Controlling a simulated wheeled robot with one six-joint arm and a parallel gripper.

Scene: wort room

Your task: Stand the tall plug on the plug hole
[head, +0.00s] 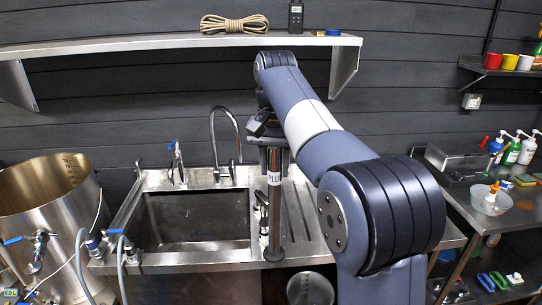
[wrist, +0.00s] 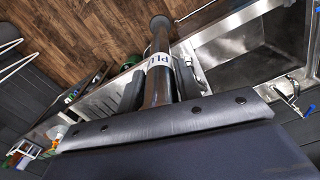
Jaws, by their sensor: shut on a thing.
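The tall plug (head: 275,210) is a dark upright tube with a white band lettered "PLU", the rest cut off. My gripper (head: 270,140) is shut on its upper part. In the wrist view my gripper (wrist: 160,85) has a finger on each side of the tube, and the plug (wrist: 158,52) runs away to a wider round end, seen against the wooden floor. In the head view its lower end overlaps the sink's front rim, right of the basin. The steel sink basin (head: 195,222) looks empty. I cannot make out the plug hole in either view.
A tall tap (head: 223,140) and a smaller blue-handled tap (head: 178,165) stand behind the basin. A ribbed drainboard (head: 303,215) lies to the right. A shelf (head: 150,43) runs above. A large steel kettle (head: 35,215) stands left, with hoses near the sink's front corner.

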